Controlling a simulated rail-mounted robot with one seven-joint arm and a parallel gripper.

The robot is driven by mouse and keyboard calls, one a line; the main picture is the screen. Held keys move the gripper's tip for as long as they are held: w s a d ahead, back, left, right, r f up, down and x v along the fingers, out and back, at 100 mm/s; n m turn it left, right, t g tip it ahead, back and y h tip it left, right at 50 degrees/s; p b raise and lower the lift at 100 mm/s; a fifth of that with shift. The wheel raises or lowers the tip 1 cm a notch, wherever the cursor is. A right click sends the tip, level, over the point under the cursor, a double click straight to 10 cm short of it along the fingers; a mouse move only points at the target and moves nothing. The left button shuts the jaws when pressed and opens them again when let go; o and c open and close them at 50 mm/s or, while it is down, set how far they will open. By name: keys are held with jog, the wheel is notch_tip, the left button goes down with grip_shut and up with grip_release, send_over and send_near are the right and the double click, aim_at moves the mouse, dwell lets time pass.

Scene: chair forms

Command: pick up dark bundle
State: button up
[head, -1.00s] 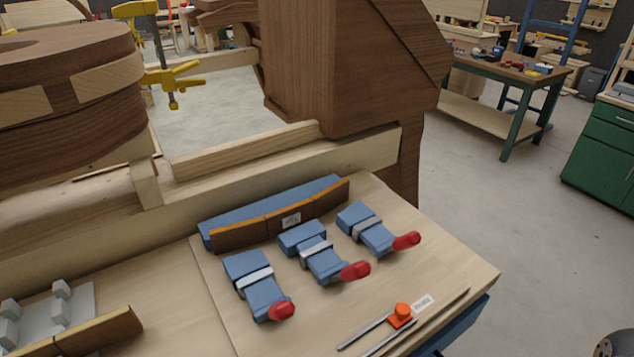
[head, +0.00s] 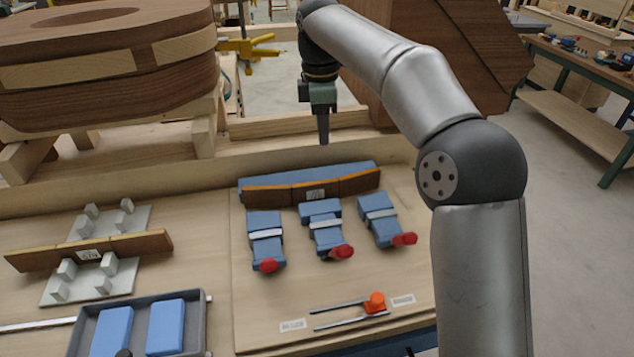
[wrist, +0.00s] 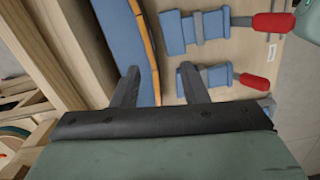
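A dark brown, slightly curved bundle (head: 265,196) with an orange top edge and a white label stands against a long blue form (head: 300,174) on the right board. A similar brown strip (head: 35,257) with a label lies across a grey rack at the left. My gripper (head: 323,140) points down above and just behind the blue form. In the wrist view my gripper (wrist: 160,82) is open and empty. The first bundle's edge (wrist: 146,40) and the blue form (wrist: 122,40) show there, the edge running between the fingers in the picture. Contact cannot be seen.
Several blue clamps (head: 325,232) with red handles stand in front of the bundle. An orange-and-metal tool (head: 374,302) lies near the front. A grey tray (head: 203,320) with blue blocks is at lower left. A wooden rail and large brown forms stand behind.

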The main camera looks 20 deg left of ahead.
jog(key=w+a+n, duration=0.1)
jog(key=a, duration=0.1)
send_over(315, 182)
jog(key=s, duration=0.1)
jog(key=shift+n, duration=0.4)
notch_tip(315, 182, down, 12)
jog(key=shift+r, duration=0.25)
jog(key=shift+w+f+p, duration=0.2)
jog(key=shift+f+p, duration=0.2)
jog(key=shift+f, duration=0.95)
jog(key=shift+w+f+p, duration=0.2)
jog(key=shift+f+p, duration=0.15)
jog(key=shift+f, duration=1)
grip_shut()
